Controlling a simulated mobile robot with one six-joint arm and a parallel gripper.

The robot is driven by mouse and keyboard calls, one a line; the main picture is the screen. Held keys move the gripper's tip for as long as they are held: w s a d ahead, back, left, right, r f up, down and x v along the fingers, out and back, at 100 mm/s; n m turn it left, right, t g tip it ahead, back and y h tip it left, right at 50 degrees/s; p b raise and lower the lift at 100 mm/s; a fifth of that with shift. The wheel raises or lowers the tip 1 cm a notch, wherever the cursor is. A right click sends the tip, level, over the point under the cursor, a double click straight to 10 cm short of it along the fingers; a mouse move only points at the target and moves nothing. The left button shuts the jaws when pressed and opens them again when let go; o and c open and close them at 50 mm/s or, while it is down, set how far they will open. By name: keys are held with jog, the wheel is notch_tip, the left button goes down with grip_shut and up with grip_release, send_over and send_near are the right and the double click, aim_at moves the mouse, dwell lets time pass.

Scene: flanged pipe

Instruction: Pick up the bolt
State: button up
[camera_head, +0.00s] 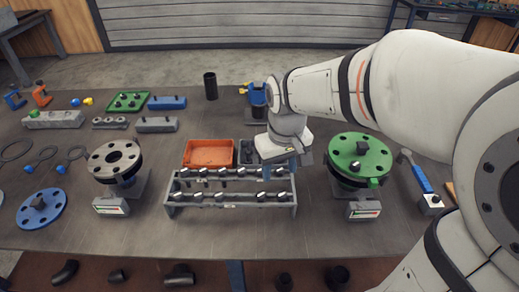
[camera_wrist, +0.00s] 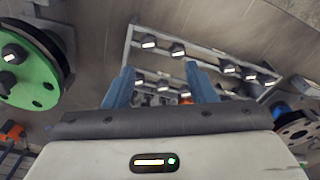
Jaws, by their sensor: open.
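Several dark bolts with pale-lit hex heads stand in two rows in a grey rack (camera_head: 168,205) in front of my gripper. Bolts in the near row include one at the right end (camera_head: 282,196); the far row has one behind it (camera_head: 281,169). I cannot tell which bolt is meant. My gripper (camera_head: 291,153) hangs over the rack's far right side, partly hidden by its own body. In the wrist view its two blue fingers (camera_wrist: 160,80) are apart and empty, with bolt heads (camera_wrist: 163,84) showing between and beyond them. The rack also shows there (camera_wrist: 127,45).
A green flange (camera_head: 362,152) stands right of the rack and a grey flange (camera_head: 114,158) left. An orange bin (camera_head: 208,153) sits behind the rack. A blue-handled hammer (camera_head: 416,175) lies far right. The table strip before the rack is clear.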

jog(key=n+g+b, duration=0.1)
jog(key=n, duration=0.1)
send_over(261, 194)
notch_tip(261, 194, down, 4)
jog(key=shift+f, duration=0.25)
jog(key=shift+w+a+f, duration=0.15)
jog(key=shift+f, duration=0.1)
jog(key=f, duration=0.7)
jog(key=shift+s+f, duration=0.2)
jog(key=shift+c, duration=0.4)
grip_shut()
